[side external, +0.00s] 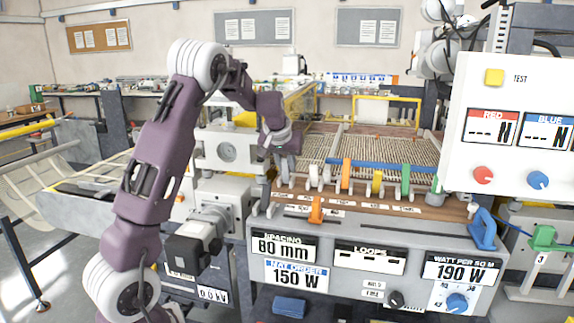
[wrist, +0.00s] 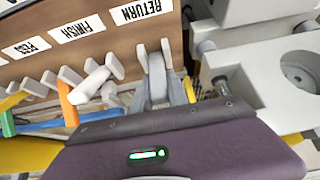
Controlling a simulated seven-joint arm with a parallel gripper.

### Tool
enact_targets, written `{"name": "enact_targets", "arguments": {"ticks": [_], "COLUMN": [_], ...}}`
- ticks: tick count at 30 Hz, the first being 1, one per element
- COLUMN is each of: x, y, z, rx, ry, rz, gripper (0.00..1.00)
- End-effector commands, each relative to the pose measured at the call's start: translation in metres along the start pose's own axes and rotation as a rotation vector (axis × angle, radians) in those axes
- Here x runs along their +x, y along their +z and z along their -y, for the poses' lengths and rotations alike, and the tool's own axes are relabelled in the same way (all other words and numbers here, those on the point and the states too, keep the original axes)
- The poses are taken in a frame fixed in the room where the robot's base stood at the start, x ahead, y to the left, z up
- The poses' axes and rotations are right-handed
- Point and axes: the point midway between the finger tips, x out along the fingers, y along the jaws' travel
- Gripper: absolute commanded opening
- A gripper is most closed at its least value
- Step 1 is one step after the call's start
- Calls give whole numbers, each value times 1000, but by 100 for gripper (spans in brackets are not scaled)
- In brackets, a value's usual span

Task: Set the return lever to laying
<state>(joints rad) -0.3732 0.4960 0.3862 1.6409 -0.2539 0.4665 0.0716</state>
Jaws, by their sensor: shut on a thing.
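The panel's brown strip carries a RETURN label (wrist: 141,10), upside down in the wrist view. Which setting the lever stands at cannot be told.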

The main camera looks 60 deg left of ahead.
Motion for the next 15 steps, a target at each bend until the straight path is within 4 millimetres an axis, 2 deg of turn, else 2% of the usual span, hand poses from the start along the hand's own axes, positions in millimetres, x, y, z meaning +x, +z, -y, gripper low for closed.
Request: {"name": "enact_targets", "arguments": {"ticks": [15], "x": [-7], "y": [14], "z": [0], "rx": [0], "ry": [1], "rz": [-291], "gripper": [0]}}
